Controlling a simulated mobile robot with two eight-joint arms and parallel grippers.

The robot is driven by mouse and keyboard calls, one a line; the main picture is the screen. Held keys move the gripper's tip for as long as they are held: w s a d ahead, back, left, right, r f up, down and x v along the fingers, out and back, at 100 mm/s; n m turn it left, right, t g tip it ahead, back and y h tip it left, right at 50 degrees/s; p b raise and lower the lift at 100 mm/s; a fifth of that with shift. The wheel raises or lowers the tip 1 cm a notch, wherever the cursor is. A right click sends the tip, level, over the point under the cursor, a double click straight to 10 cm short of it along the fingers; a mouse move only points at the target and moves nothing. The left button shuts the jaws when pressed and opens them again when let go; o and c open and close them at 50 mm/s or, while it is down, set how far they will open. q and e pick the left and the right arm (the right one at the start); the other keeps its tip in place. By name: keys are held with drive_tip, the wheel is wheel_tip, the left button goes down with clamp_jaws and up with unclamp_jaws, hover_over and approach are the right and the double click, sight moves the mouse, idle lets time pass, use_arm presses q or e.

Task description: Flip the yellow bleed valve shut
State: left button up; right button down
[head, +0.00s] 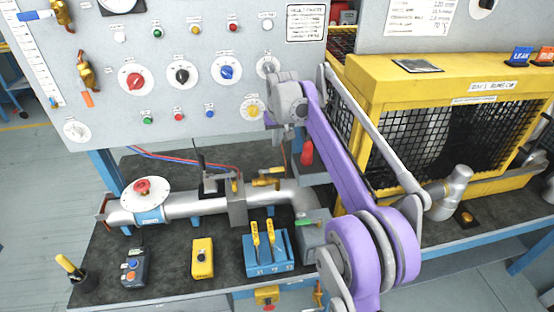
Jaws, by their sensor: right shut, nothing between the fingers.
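A small yellow lever (266,181) sits on top of the silver pipe (190,207), near its right bend. It looks like the bleed valve, lying roughly along the pipe, but it is too small to tell its exact setting. My right gripper (270,118) is at the end of the purple arm, in front of the grey panel and above the lever, apart from it. It is shut and empty, and partly hidden by its own wrist. A yellow knob (252,110) on the panel shows just left of it. My left gripper is not in view.
The grey panel (110,60) carries several knobs and lights. A red-topped round valve (142,188) stands on the pipe. A blue block with yellow-handled tools (268,262) and a yellow box (202,258) stand in front. A yellow mesh-sided enclosure (369,72) is at right.

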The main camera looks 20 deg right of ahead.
sight(277, 170)
drive_tip(key=shift+w+d+f, duration=0.1)
drive_tip(key=shift+w+d, duration=0.05)
drive_tip(key=shift+w, duration=0.35)
drive_tip(key=shift+w+d, duration=0.15)
drive_tip(key=shift+w, duration=0.3)
wheel_tip(277, 170, down, 10)
drive_tip(key=shift+s+r+b, duration=0.25)
drive_tip(key=shift+s+b, duration=0.05)
drive_tip(key=shift+s, duration=0.05)
drive_tip(key=shift+s+a, duration=0.1)
drive_tip(key=shift+s, duration=0.05)
